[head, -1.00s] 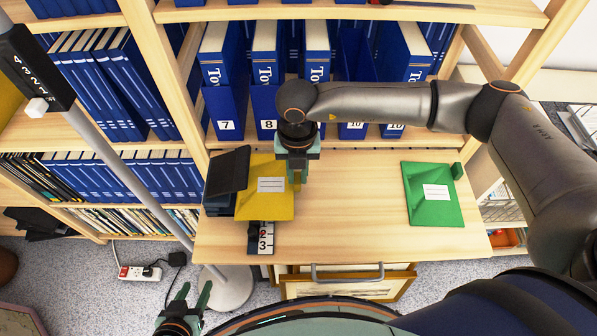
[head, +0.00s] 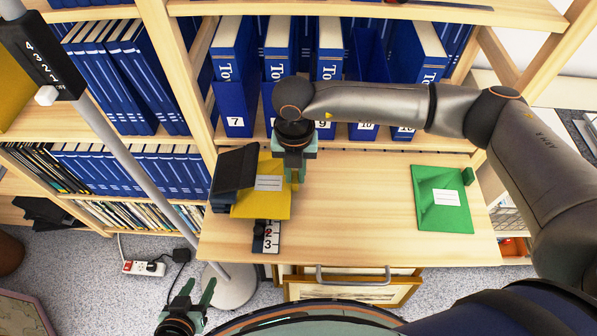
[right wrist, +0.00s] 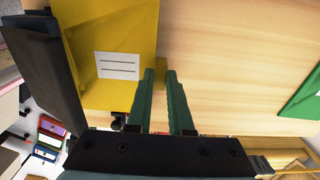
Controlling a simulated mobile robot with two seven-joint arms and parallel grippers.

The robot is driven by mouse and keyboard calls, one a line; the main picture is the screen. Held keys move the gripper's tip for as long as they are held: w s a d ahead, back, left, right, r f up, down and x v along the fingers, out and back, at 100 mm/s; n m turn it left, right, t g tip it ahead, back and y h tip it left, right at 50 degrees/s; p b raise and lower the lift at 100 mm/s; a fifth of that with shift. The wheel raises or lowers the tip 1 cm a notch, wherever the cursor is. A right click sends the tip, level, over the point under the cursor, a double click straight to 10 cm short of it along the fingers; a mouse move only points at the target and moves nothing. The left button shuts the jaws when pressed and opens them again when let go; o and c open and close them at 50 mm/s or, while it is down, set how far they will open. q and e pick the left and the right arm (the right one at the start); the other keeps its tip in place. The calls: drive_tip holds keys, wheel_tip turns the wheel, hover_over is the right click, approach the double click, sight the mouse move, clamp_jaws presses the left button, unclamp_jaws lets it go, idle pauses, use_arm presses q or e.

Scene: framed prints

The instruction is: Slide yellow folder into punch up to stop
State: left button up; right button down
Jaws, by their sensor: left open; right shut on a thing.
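The yellow folder (head: 258,204) lies on the desk at left with a white lined label facing up. Its left edge is at the black punch (head: 234,170), and the punch's raised lever hides that edge. I cannot tell how deep it sits in the slot. My right gripper (head: 294,180) is shut on the small tab at the folder's right edge. In the right wrist view the fingertips (right wrist: 160,74) meet at this tab, with the folder (right wrist: 120,90) and punch (right wrist: 45,65) to the left. My left gripper (head: 196,294) is open and empty in front of the desk.
A green folder (head: 443,200) lies at the desk's right. Blue binders (head: 234,105) stand on the shelf behind. A grey pole (head: 130,175) rises at left. The desk's middle (head: 355,200) is clear.

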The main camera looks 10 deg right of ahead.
drive_tip(key=shift+w+a, duration=0.2)
drive_tip(key=shift+a, duration=0.5)
drive_tip(key=c, duration=0.7)
unclamp_jaws()
drive_tip(key=shift+c, duration=0.2)
drive_tip(key=shift+r, duration=0.1)
wheel_tip(320, 180, up, 7)
drive_tip(key=p, duration=0.3)
drive_tip(key=shift+p, duration=0.4)
